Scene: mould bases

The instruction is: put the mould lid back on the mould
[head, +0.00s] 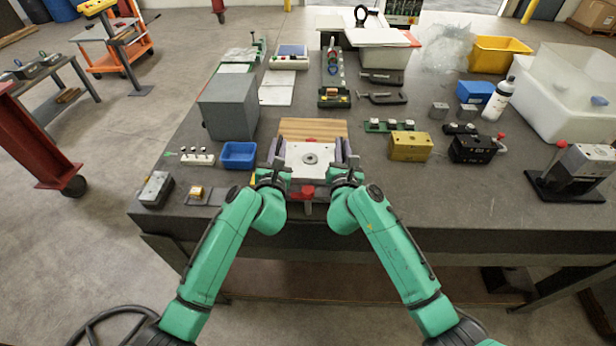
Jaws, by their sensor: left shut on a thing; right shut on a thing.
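The mould lid (311,156) is a pale plate with a round dark-ringed hole in its middle, near the table's front edge. It appears to sit on or just above the mould; the exact gap is hidden. Red parts (307,193) of what seems to be the mould show at the front, and a bit of red shows behind the lid. My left gripper (275,171) is shut on the lid's left side. My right gripper (345,171) is shut on its right side. The fingertips are partly hidden by my wrists.
A wooden board (313,127) lies just behind the lid. A blue bin (238,155) and a grey box (229,106) stand to the left. A yellow block (410,146) and a black block (473,149) stand to the right. The table's front right is mostly bare.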

